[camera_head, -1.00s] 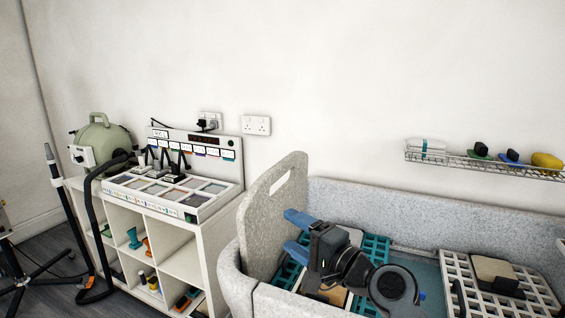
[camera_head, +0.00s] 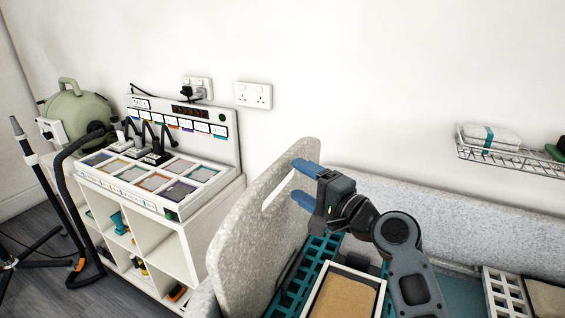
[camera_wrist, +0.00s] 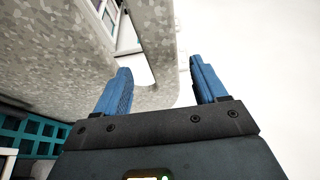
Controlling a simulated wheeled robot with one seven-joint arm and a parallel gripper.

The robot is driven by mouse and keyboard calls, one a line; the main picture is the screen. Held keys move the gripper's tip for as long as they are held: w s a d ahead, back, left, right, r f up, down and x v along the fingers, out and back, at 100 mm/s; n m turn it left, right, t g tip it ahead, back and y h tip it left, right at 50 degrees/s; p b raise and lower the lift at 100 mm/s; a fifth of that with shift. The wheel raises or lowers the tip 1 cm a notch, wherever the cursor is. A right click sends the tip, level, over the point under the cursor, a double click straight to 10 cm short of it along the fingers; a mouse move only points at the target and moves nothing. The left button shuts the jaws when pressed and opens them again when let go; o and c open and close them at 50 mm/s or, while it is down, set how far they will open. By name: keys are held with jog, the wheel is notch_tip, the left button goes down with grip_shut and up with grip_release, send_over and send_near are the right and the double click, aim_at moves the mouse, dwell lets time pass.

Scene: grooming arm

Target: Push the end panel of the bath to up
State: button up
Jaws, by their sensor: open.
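The end panel (camera_head: 250,240) of the bath is a speckled grey slab with a long slot near its top. It rises above the bath's left end in the head view; its exact tilt is hard to judge. It also fills the upper left of the wrist view (camera_wrist: 60,50). My gripper (camera_head: 300,180) is open, with two blue fingers pointing left at the panel's upper right side, near the slot. In the wrist view the panel's edge shows between and beyond my fingers (camera_wrist: 160,70). I cannot tell whether they touch it.
The bath's grey back wall (camera_head: 450,215) runs right. A teal grate (camera_head: 292,290) and a tan-filled tray (camera_head: 343,300) lie inside. A white shelf unit (camera_head: 170,245) with a control console stands left. A wire rack (camera_head: 500,153) hangs on the wall.

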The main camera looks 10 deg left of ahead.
aim_at(285, 171)
jog(key=shift+b+x, duration=0.9)
jog(key=shift+x, duration=2.65)
grip_shut()
